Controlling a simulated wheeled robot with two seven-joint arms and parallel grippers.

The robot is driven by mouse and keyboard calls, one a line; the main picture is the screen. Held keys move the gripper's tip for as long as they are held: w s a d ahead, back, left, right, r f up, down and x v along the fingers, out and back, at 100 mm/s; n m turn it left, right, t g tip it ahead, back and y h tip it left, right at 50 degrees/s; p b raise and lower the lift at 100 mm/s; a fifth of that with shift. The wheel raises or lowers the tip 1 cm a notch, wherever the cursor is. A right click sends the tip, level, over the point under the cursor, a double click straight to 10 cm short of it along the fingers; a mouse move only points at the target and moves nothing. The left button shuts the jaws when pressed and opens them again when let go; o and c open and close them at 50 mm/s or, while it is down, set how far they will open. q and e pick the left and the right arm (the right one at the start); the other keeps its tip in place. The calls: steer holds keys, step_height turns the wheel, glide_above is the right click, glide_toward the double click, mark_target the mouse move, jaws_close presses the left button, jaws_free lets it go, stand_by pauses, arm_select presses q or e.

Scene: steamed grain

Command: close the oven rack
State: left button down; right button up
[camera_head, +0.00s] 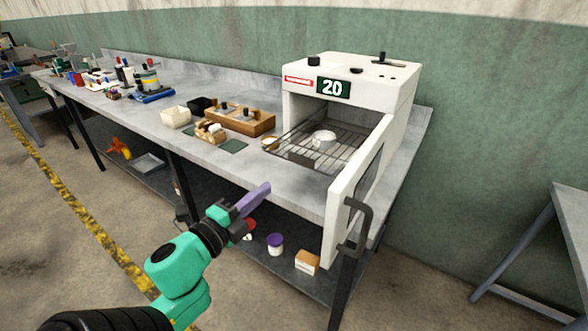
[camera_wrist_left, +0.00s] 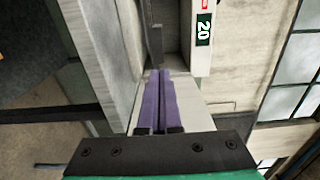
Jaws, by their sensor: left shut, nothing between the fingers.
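The white oven (camera_head: 350,85) stands at the right end of the bench, with a display reading 20. Its door (camera_head: 352,195) is swung open toward the front right, with a dark handle (camera_head: 355,228). The wire oven rack (camera_head: 300,152) is pulled out toward the front left of the opening. A small white dish (camera_head: 323,138) sits on it. My left gripper (camera_head: 264,188) has purple fingers, shut and empty, in front of the bench edge, apart from the rack. The fingers also show in the left wrist view (camera_wrist_left: 160,78), with the oven (camera_wrist_left: 203,30) beyond. My right gripper is out of view.
A wooden box (camera_head: 240,120), a cream container (camera_head: 175,117) and a small wooden holder (camera_head: 210,131) stand left of the rack on the grey bench (camera_head: 235,172). A purple-lidded jar (camera_head: 275,244) and a small box (camera_head: 307,262) are on the lower shelf.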

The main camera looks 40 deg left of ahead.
mark_target(301, 159)
arm_select(q)
steer(key=w, duration=0.4)
steer(key=w+p, duration=0.1)
steer(key=w, duration=0.7)
steer(key=shift+a, duration=0.25)
steer(key=shift+w, duration=0.4)
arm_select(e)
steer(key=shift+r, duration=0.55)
